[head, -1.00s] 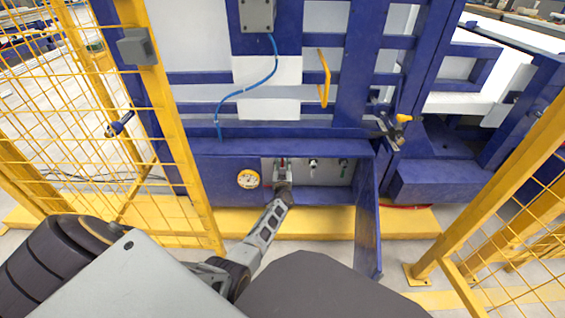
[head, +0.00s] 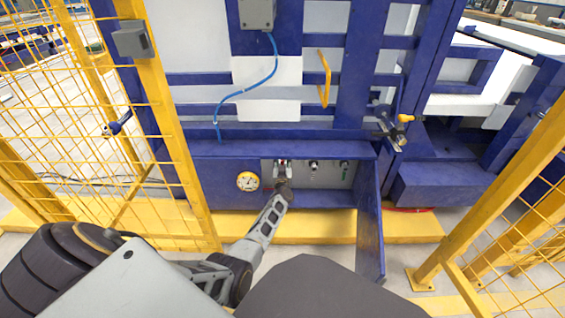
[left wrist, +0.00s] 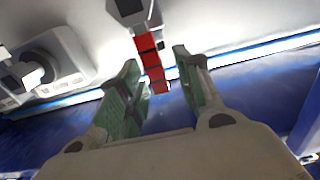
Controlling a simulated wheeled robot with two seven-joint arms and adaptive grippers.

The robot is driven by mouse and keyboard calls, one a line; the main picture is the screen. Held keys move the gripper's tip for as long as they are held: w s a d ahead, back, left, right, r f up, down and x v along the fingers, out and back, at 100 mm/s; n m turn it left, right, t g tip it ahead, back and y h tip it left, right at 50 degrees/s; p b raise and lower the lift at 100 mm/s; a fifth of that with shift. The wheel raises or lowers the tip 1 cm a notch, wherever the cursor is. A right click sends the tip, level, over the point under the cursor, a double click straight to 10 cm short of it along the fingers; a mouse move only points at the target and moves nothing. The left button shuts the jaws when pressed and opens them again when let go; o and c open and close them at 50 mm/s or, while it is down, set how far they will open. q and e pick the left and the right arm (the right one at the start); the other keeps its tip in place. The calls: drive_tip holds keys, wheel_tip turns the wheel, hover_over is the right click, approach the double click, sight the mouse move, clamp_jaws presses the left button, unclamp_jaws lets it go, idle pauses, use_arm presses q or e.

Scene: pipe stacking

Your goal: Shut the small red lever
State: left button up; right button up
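The small red lever (head: 283,162) is at the left of the recessed panel in the blue cabinet, mostly hidden by my left gripper (head: 283,173) in the head view. In the left wrist view the red lever (left wrist: 151,60) hangs from a grey valve body (left wrist: 132,10). My left gripper (left wrist: 156,62) is open there, with one green-padded finger on each side of the lever's lower end. Gaps show between the lever and the fingers, but I cannot tell how deep it sits between them. My right gripper is not in view.
A valve with a dark top (head: 313,166) and a green lever (head: 344,170) stand to the right in the panel. A round gauge (head: 248,181) is to the left. The open blue door (head: 369,225) stands at the right side. Yellow mesh fences (head: 165,120) flank the space.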

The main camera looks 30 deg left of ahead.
use_arm(q)
clamp_jaws()
idle(0.3)
